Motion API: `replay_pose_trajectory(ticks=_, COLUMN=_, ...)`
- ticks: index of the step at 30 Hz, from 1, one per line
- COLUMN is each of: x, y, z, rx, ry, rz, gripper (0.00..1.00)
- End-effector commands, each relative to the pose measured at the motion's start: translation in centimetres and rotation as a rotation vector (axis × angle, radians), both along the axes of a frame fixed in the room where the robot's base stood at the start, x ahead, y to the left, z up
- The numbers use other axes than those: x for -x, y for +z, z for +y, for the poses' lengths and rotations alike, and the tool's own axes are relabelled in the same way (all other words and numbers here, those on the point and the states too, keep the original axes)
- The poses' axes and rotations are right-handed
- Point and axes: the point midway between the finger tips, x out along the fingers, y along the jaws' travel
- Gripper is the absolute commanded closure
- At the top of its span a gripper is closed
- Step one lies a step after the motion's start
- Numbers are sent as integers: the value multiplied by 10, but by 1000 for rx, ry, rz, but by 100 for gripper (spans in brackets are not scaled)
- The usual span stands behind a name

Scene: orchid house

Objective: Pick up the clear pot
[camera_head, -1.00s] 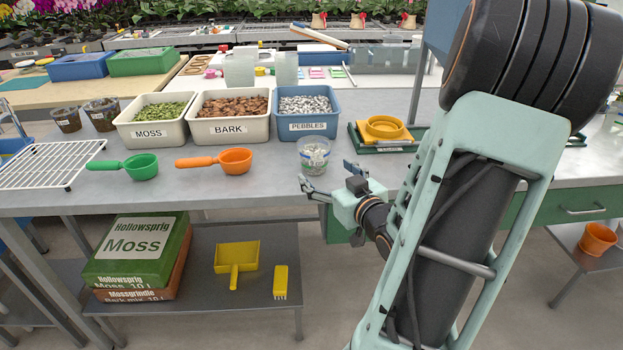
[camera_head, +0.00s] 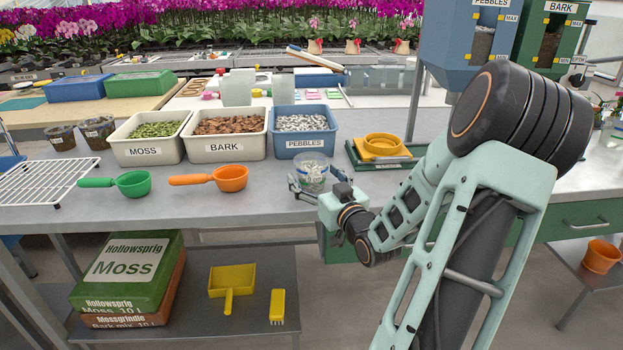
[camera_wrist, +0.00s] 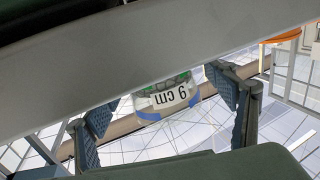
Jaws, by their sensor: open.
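The clear pot (camera_head: 312,174) stands on the grey bench in front of the pebbles bin, with pale and greenish bits inside. In the wrist view the clear pot (camera_wrist: 166,97) shows a "9 cm" label and a blue band, seen between the two fingers. My gripper (camera_head: 318,191) is open at the pot's near side, with one finger at its left and the other at its right. In the wrist view my gripper (camera_wrist: 165,115) has its fingers apart. I cannot tell whether either finger touches the pot.
Bins of moss (camera_head: 146,149), bark (camera_head: 228,148) and pebbles (camera_head: 301,147) stand behind. An orange scoop (camera_head: 230,178) and a green scoop (camera_head: 133,184) lie to the left. A yellow dish (camera_head: 383,143) on a green tray (camera_head: 364,163) is close at the right.

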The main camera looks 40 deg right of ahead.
Motion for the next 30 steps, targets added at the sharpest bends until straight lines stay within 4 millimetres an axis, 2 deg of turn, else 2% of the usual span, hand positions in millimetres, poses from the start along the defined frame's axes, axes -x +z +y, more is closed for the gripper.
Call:
replay_pose_trajectory(ticks=4, x=-14, y=0, z=-3, rx=-1, ry=-1, rz=0, gripper=22)
replay_pose_trajectory(ticks=11, x=-15, y=0, z=-4, rx=0, ry=-1, rz=0, gripper=22)
replay_pose_trajectory(ticks=24, x=-15, y=0, z=-4, rx=0, ry=-1, rz=0, gripper=69)
replay_pose_trajectory(ticks=30, x=-15, y=1, z=-4, rx=0, ry=-1, rz=-1, gripper=69)
